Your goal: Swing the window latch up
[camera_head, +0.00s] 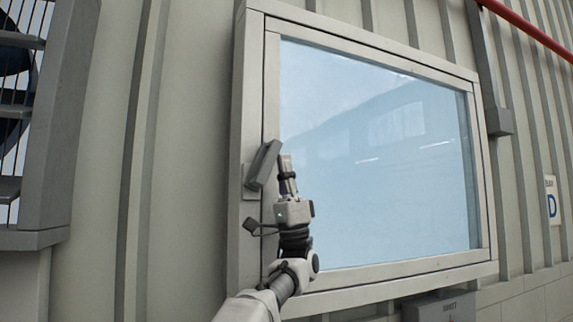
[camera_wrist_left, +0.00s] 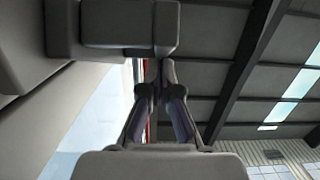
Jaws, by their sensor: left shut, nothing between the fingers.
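The window (camera_head: 375,150) is a pale framed pane in a ribbed wall. Its grey latch (camera_head: 263,165) sits on the left side of the frame, its handle tilted up and to the right. My left gripper (camera_head: 286,158) is just right of the latch, pointing up, its fingers shut and empty. In the left wrist view the shut fingertips (camera_wrist_left: 159,68) are close to the grey latch block (camera_wrist_left: 128,24) at the top. I cannot tell whether they touch it. The left arm hides part of the lower left frame. My right gripper is not in view.
A shelf-like grey frame (camera_head: 65,110) stands at the far left. A grey box (camera_head: 440,306) is below the window. A red pipe (camera_head: 530,27) runs at the upper right, and a sign with a D (camera_head: 552,200) is on the right wall.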

